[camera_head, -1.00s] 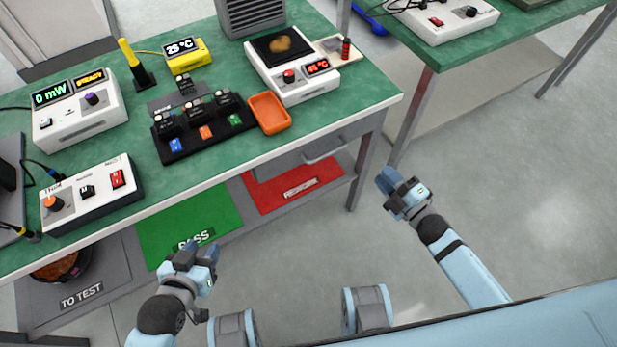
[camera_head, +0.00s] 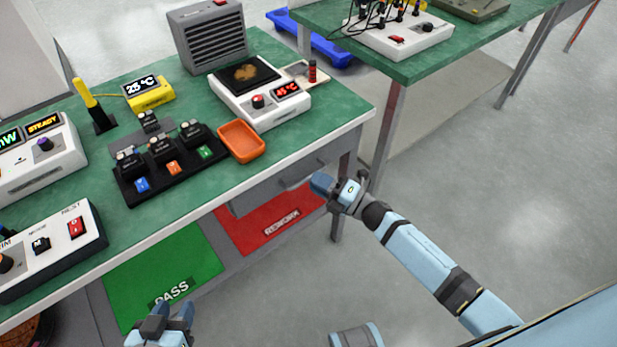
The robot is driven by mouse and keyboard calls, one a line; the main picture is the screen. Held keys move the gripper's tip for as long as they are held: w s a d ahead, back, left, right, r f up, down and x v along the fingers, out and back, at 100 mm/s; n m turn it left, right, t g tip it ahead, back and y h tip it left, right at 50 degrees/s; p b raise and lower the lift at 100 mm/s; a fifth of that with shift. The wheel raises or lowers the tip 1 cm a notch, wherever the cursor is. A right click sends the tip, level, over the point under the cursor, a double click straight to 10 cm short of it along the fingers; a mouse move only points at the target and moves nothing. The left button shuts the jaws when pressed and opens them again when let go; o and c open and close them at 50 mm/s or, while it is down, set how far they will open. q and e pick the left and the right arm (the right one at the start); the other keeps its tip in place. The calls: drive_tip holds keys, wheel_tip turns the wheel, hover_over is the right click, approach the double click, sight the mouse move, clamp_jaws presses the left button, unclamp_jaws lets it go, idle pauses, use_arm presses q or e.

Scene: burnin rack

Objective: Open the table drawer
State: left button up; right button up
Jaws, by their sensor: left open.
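The table drawer (camera_head: 262,197) is a grey front under the right end of the green-topped table, and it looks closed. Its bar handle (camera_head: 291,181) sticks out from the front. My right gripper (camera_head: 317,184) is just right of and slightly below the handle, fingers pointing left toward it. I cannot tell whether it touches the handle, or how far its jaws are apart, as the fingers overlap in this view. My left gripper (camera_head: 172,318) is open and empty at the bottom edge, in front of the green PASS area.
A red REWORK area (camera_head: 270,232) and green PASS area (camera_head: 165,275) lie on the shelf below. On the tabletop (camera_head: 330,115) stand an orange tray (camera_head: 241,142), a hot plate (camera_head: 262,98) and a black fixture (camera_head: 160,178). A table leg (camera_head: 341,205) stands close behind my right gripper.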

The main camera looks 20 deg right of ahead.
sight(309, 176)
use_arm(q)
drive_tip(key=shift+r, duration=0.1)
use_arm(e)
drive_tip(key=shift+x, duration=1.5)
drive_tip(key=shift+c, duration=0.3)
clamp_jaws()
use_arm(q)
drive_tip(key=p, duration=0.4)
drive_tip(key=shift+s+a+g, duration=0.25)
drive_tip(key=shift+a+g, duration=0.1)
drive_tip(key=shift+g, duration=0.05)
use_arm(e)
drive_tip(key=s+d, duration=0.4)
drive_tip(key=s, duration=0.7)
drive_tip(key=s+d, duration=0.4)
drive_tip(key=s, duration=0.7)
use_arm(q)
drive_tip(key=shift+r, duration=0.1)
use_arm(e)
drive_tip(key=shift+s, duration=0.15)
drive_tip(key=shift+o, duration=0.3)
unclamp_jaws()
